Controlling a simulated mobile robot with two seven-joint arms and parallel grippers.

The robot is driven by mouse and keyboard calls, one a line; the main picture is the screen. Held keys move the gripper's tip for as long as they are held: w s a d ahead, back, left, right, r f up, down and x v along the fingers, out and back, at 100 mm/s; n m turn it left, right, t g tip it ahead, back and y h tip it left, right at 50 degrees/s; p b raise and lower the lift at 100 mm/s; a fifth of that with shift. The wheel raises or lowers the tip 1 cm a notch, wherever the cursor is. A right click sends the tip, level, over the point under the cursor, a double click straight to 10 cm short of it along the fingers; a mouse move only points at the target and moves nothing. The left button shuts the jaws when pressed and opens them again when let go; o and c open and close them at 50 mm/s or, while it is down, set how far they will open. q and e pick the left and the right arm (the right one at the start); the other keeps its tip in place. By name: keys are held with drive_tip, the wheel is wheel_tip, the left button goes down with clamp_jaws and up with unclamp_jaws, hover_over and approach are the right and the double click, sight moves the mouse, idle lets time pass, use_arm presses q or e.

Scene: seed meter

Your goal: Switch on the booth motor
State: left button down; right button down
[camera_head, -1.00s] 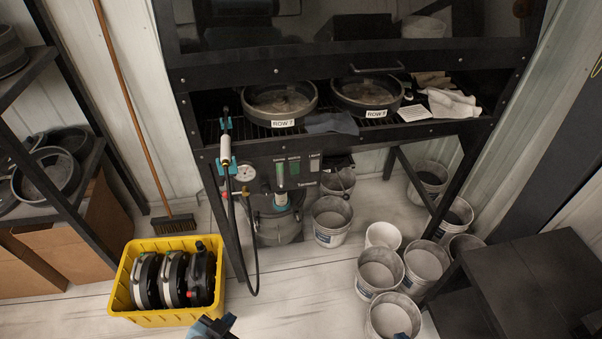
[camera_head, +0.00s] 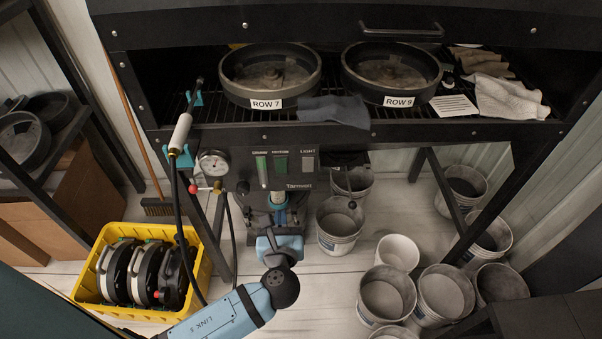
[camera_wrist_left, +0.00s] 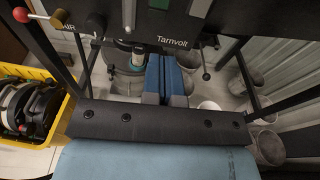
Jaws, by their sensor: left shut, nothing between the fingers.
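The booth's dark control panel (camera_head: 286,172) hangs under the front edge of the booth, marked Tarnvolt. The panel also shows at the top of the left wrist view (camera_wrist_left: 180,30). My left gripper (camera_head: 272,232) is below the panel, apart from it. Its blue fingers (camera_wrist_left: 164,62) are together and empty in the left wrist view. Whether the motor switch is on cannot be told. My right gripper is not in view.
A pressure gauge (camera_head: 213,164) and a hanging spray hose (camera_head: 180,240) are left of the panel. Two pans, ROW 7 (camera_head: 266,104) and ROW 9 (camera_head: 398,101), sit on the rack above. A yellow crate (camera_head: 87,290) is lower left; several buckets (camera_head: 387,293) stand right.

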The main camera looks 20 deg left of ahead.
use_arm(q)
approach(282, 171)
drive_tip(key=x, duration=0.6)
drive_tip(key=shift+w+b, duration=0.2)
drive_tip(key=shift+b, duration=0.1)
drive_tip(key=shift+w+a+f, duration=0.1)
drive_tip(key=shift+w+a, duration=0.2)
drive_tip(key=shift+w, duration=0.2)
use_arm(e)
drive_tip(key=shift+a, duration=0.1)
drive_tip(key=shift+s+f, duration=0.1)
